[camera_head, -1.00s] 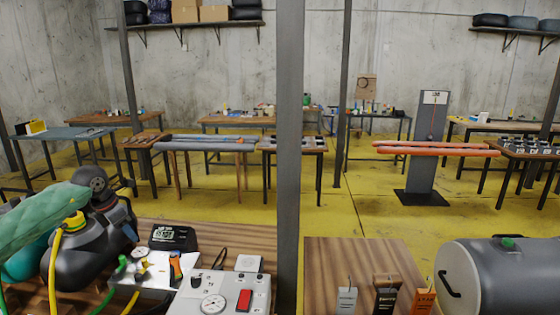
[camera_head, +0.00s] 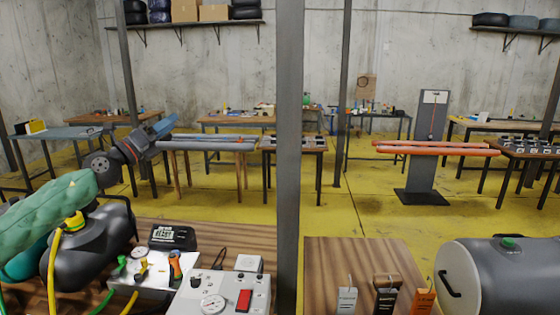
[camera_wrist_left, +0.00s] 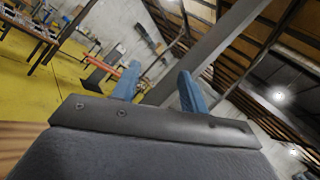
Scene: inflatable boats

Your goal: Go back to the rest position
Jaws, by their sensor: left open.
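My left gripper (camera_head: 165,127) is raised above the left workbench in the head view, its blue fingers pointing up and to the right. In the left wrist view the two blue fingers (camera_wrist_left: 158,88) stand apart with nothing between them. The left arm, in a green sleeve, comes in from the left edge. My right gripper is in neither view.
On the near wooden bench (camera_head: 250,232) are a dark compressor (camera_head: 90,250), a black case (camera_head: 173,237) and a gauge panel (camera_head: 222,295). A grey post (camera_head: 289,150) stands right of the gripper. A grey tank (camera_head: 500,275) lies at right. Yellow floor beyond has free room.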

